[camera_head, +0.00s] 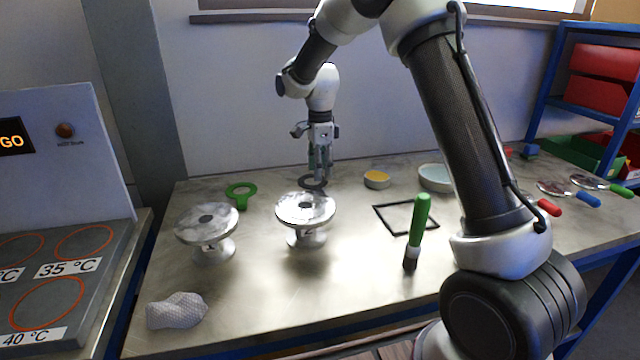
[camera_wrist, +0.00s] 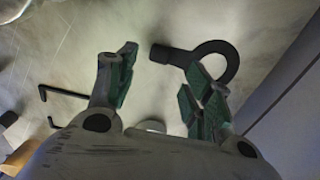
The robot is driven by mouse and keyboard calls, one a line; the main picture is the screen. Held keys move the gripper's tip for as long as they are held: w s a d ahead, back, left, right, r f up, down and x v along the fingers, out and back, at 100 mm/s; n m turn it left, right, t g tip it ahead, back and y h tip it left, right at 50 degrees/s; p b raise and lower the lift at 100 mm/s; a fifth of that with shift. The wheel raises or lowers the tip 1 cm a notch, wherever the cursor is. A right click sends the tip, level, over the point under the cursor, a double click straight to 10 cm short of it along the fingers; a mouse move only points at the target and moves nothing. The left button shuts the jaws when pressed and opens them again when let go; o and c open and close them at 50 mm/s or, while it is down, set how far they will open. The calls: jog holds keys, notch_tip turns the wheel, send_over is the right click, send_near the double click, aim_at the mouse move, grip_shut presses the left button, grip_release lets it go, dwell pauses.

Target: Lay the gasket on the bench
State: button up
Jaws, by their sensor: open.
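A dark ring gasket with a short tab (camera_head: 312,184) lies on the bench (camera_head: 350,270), behind the right flanged vessel. It also shows in the wrist view (camera_wrist: 232,62), with its tab pointing left toward the space between my fingers. My gripper (camera_head: 320,178) is above the ring at the back of the bench. In the wrist view my gripper (camera_wrist: 162,88) has its green-padded fingers apart, with nothing between them. The right finger overlaps part of the ring in that picture. A green ring with a tab (camera_head: 240,190) lies farther left on the bench.
Two flanged vessels (camera_head: 207,222) (camera_head: 306,208) stand left of centre. A green-handled brush (camera_head: 418,222), black square frame (camera_head: 379,216), yellow-topped tin (camera_head: 376,179) and pale round dish (camera_head: 434,176) are to the right. A crumpled cloth (camera_head: 177,310) lies front left. The front middle is clear.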

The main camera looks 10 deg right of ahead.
jog(key=s+d+r+n+t, duration=0.1)
jog(key=s+d+r+n, duration=0.35)
jog(key=s+r, duration=0.35)
jog(key=s+d+r+n+t, duration=0.1)
jog(key=s+d+r+n, duration=0.2)
jog(key=s+d+r, duration=0.35)
jog(key=s+d+n+t, duration=0.1)
jog(key=s+n, duration=0.4)
jog(key=s, duration=0.6)
jog(key=s+d+r+n+t, duration=0.1)
jog(key=s+d+n, duration=0.2)
jog(key=s, duration=0.8)
jog(key=shift+s+d+n, duration=0.3)
jog(key=shift+s+n, duration=0.1)
jog(key=shift+n, duration=0.85)
